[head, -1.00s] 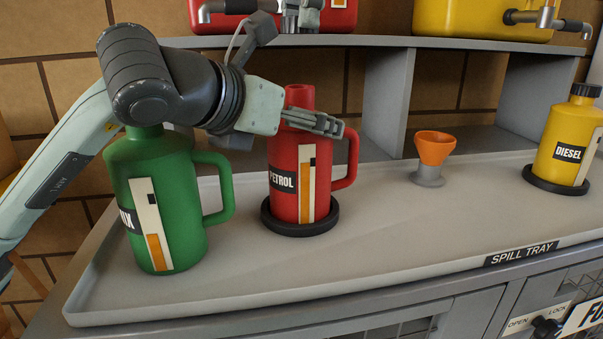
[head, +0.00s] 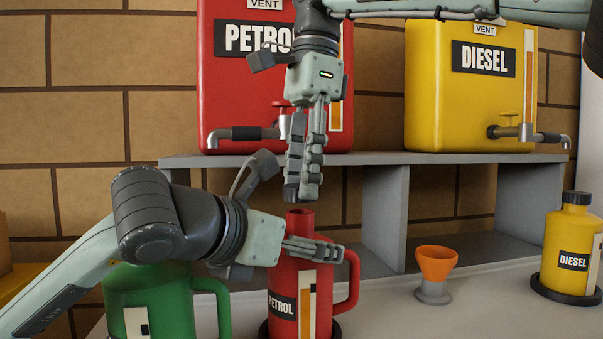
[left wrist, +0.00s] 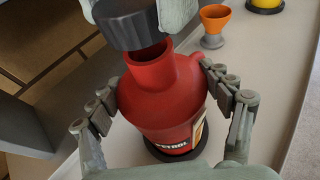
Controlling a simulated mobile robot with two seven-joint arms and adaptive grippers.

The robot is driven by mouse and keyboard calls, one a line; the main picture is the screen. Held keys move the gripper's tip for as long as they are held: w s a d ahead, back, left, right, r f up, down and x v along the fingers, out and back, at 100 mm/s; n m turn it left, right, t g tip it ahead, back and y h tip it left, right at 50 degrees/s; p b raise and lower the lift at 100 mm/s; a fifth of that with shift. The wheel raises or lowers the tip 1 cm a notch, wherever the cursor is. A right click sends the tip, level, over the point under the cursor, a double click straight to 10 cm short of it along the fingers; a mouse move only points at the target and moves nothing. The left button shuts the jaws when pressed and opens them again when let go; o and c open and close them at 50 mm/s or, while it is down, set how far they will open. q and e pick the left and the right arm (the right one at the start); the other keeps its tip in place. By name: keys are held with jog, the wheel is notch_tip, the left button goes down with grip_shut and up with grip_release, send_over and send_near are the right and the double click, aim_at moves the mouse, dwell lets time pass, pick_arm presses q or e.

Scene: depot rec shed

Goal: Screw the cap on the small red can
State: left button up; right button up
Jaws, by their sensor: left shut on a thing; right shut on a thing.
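The small red can (head: 285,273), labelled PETROL, stands upright, its neck uncapped. My left gripper (head: 318,250) is shut on the can's upper body; the left wrist view shows its fingers (left wrist: 161,80) on either side of the red can (left wrist: 165,115). My right gripper (head: 302,192) points down from above, its fingertips just over the neck. In the left wrist view it holds a black ribbed cap (left wrist: 125,24) above the open neck, with part of the opening showing below it. In the head view the cap is hard to make out among the dark fingers.
A green can (head: 165,285) stands left of the red one, partly behind my left arm. An orange funnel (head: 436,262) and a capped yellow DIESEL can (head: 571,240) stand to the right. Behind, a grey shelf (head: 380,160) holds big red (head: 222,85) and yellow (head: 430,85) tanks with taps.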

jog(key=shift+f, duration=0.15)
jog(key=shift+f, duration=0.75)
jog(key=shift+f, duration=0.5)
